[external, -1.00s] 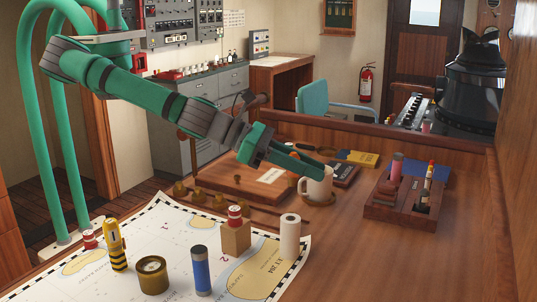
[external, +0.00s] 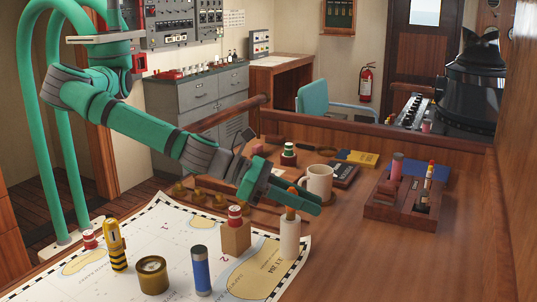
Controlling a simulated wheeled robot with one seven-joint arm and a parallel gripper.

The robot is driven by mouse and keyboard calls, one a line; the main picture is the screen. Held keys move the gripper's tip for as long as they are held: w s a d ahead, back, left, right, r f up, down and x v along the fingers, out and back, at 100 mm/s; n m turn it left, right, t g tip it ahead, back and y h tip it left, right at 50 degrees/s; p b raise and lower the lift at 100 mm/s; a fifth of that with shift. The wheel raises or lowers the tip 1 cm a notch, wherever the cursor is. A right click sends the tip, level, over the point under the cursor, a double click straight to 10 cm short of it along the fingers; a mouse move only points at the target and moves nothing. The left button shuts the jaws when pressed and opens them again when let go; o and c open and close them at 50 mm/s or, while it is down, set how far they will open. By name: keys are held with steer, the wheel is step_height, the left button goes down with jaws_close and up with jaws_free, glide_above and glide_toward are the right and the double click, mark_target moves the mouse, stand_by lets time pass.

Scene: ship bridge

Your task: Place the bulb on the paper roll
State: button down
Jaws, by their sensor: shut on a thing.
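My gripper (external: 302,199) is over the white paper roll (external: 290,241), which stands upright on the chart's right side. It is shut on a small orange-brown thing (external: 291,214), which I take for the bulb. The fingers hide most of it. Its lower end is at the top of the roll; I cannot tell whether it touches the roll or is just above it.
A wooden block (external: 236,238) with a red-and-white piece on top stands left of the roll. A blue cylinder (external: 201,271) and a brass instrument (external: 152,274) stand on the chart. A mug (external: 319,182) is close behind my gripper.

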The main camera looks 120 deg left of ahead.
steer(key=shift+f, duration=0.15)
steer(key=c, duration=1.5)
jaws_free()
steer(key=shift+c, duration=0.2)
steer(key=v, duration=1.2)
